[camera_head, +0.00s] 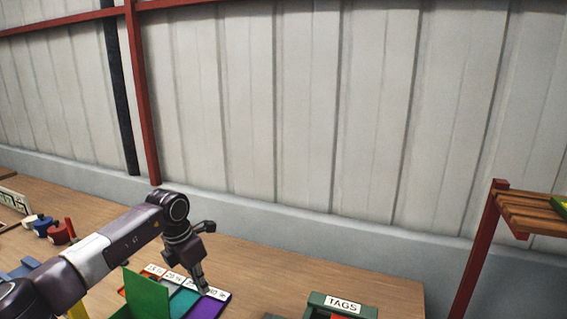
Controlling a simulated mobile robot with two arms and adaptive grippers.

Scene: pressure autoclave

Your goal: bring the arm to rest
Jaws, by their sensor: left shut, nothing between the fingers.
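My left arm comes in from the lower left and reaches over the wooden table. My left gripper (203,287) is shut and empty, pointing down just above a tray with coloured compartments (218,297). The tray has a white label strip along its back edge. I cannot tell whether the fingertips touch the tray. A green panel (147,296) stands upright at the tray's left. My right gripper is not in view.
A green box labelled TAGS (343,304) stands at the table's front right. Several small coloured objects (58,233) sit at the far left. A red-posted rack with a wooden shelf (532,214) stands at right. The table's (290,266) back strip is clear.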

